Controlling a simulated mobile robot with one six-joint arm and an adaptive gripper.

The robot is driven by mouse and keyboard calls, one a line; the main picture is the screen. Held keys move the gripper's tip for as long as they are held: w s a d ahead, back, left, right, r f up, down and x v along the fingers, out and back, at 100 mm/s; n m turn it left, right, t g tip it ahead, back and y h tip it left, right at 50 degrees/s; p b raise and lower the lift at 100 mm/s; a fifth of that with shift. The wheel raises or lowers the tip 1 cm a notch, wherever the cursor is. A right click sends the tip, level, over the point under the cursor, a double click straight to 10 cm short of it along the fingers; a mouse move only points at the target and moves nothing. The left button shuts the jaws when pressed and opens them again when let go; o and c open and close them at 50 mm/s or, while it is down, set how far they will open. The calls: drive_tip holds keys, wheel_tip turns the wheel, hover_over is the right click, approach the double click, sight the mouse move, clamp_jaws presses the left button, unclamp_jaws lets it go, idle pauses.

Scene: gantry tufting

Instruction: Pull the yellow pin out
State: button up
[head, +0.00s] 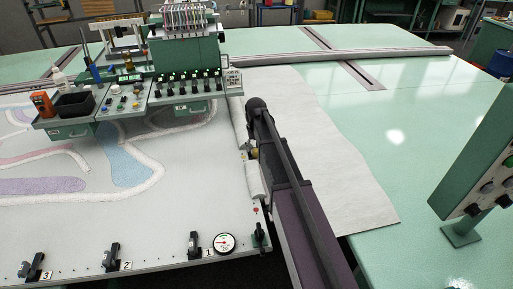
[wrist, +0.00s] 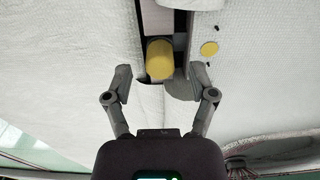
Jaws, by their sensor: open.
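The yellow pin shows in the wrist view as a rounded yellow head (wrist: 160,60) in a dark slot between white padded edges. My gripper (wrist: 158,80) is open, with one finger on each side of the slot and the yellow head between and just beyond the fingertips. I cannot tell whether the right finger touches the white padding beside it. The pin's shaft is hidden. In the head view a small yellow spot (head: 254,153) shows at the gap beside my dark arm, which hides my gripper there.
In the head view a tufting machine (head: 186,53) and a control panel (head: 185,88) stand at the back left. Clamps and a round gauge (head: 225,243) line the front edge.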

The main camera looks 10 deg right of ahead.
drive_tip(key=shift+f+b, duration=0.85)
drive_tip(key=shift+f, duration=0.35)
idle(0.3)
clamp_jaws()
drive_tip(key=shift+r+p, duration=2.2)
drive_tip(key=shift+p, duration=0.05)
idle(0.6)
